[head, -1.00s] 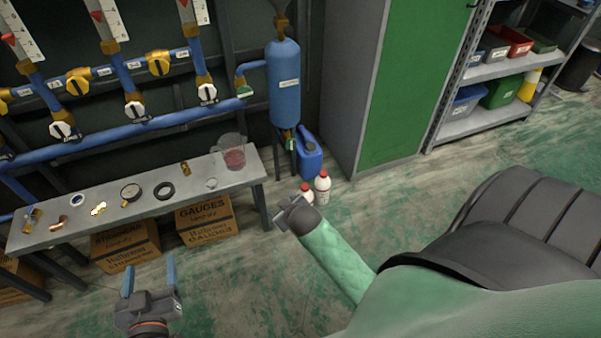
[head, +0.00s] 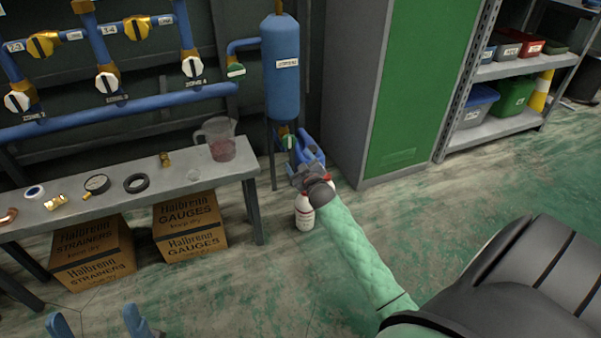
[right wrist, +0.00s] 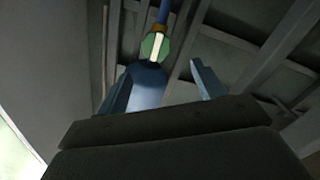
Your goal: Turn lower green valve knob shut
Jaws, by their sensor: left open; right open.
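The lower green valve knob (head: 288,141) sits under the blue tank (head: 283,75), partly hidden by my right gripper. My right gripper (head: 303,160) is open, just below and right of this knob in the head view. In the right wrist view, a green knob with a pale bar (right wrist: 155,46) shows beyond the open fingers, apart from them and nearer the left finger. A brass fitting and blue parts surround it. My left gripper (head: 97,322) is open and empty at the bottom edge, its body out of frame.
A bench (head: 225,171) with a jug (head: 222,140) and small fittings stands left of the tank. A green-doored cabinet (head: 415,90) stands to the right. The floor in front is clear.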

